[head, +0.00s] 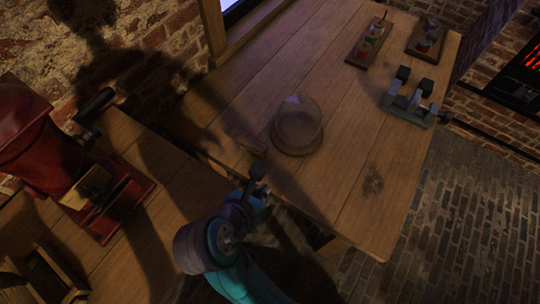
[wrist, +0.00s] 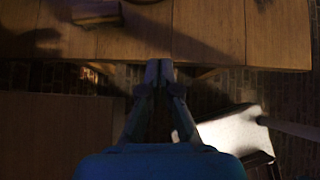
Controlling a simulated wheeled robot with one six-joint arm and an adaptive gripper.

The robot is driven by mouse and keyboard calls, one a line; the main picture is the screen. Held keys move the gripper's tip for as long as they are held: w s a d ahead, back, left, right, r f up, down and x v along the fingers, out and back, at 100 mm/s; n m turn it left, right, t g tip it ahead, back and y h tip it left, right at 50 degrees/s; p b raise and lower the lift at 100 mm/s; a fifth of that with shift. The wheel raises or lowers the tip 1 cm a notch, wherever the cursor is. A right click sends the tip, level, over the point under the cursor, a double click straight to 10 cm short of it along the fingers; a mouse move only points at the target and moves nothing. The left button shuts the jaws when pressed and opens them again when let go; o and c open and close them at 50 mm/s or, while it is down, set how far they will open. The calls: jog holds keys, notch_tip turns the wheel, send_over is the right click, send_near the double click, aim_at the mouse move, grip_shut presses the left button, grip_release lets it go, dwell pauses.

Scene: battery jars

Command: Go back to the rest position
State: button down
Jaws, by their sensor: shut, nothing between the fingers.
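My gripper (wrist: 159,72) is shut and empty in the wrist view, its fingertips together over the edge of the wooden table (wrist: 215,35). In the head view my gripper (head: 258,173) is small and dark at the end of my teal and grey arm, beside the near left edge of the same table (head: 350,150). A glass jar (head: 297,125) on a round wooden base stands upright on this table, up and to the right of the gripper and apart from it.
A grey clamp-like fixture (head: 410,106) with dark knobs and two small wooden trays (head: 357,55) (head: 416,50) stand at the table's far end. A red machine (head: 60,160) with a crank stands on the left bench (head: 175,205). A pale seat-like object (wrist: 236,133) is below right in the wrist view.

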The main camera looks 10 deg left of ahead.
jog(key=s+d+f+m+t+y, duration=0.1)
jog(key=d+f+m+y, duration=0.1)
jog(key=d+f+m, duration=0.5)
jog(key=s+d+f+m+t+y, duration=0.15)
jog(key=d+f+m, duration=0.3)
jog(key=d, duration=0.45)
jog(key=s+d+r+m+t, duration=0.1)
jog(key=s+d+r+m, duration=0.2)
jog(key=s+m, duration=0.3)
jog(key=s+d+r+m+t, duration=0.1)
jog(key=s+d+r+m, duration=0.2)
jog(key=s+m, duration=0.3)
jog(key=s+d+r+m+t+h, duration=0.1)
jog(key=s+d+r+m, duration=0.1)
jog(key=s+m, duration=0.4)
jog(key=d+m, duration=0.1)
jog(key=m, duration=0.2)
jog(key=shift+s+d+r+t, duration=0.35)
jog(key=shift+s+r, duration=0.05)
